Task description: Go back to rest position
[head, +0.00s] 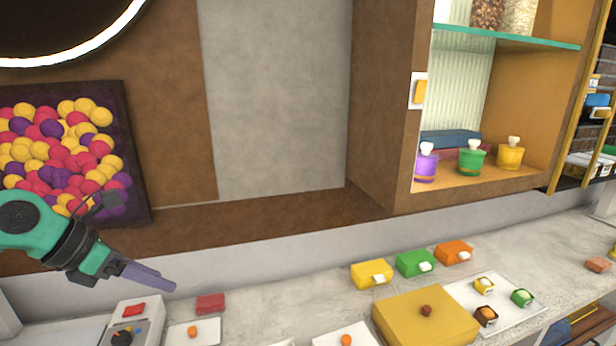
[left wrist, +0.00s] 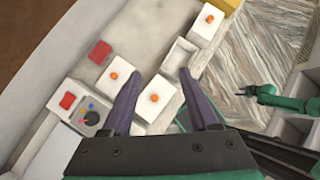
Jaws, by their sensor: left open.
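My left gripper (head: 150,277) comes in from the left in the head view, held in the air above the counter's left end. In the left wrist view its two purple-grey fingers (left wrist: 158,88) are spread apart with nothing between them. Below it lie white square pieces with orange knobs, one of them a white piece (left wrist: 153,97) seen near the fingers. My right gripper does not show in the head view. A green and black arm part (left wrist: 268,94) shows at the right of the left wrist view; its jaws are too small to read.
A control box with a dial (head: 122,336) and a red block (head: 210,303) stand below my left gripper. A yellow box (head: 425,315), small coloured boxes and a white tray (head: 512,312) with sweets are farther right. A cabinet (head: 385,120) juts out above the counter.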

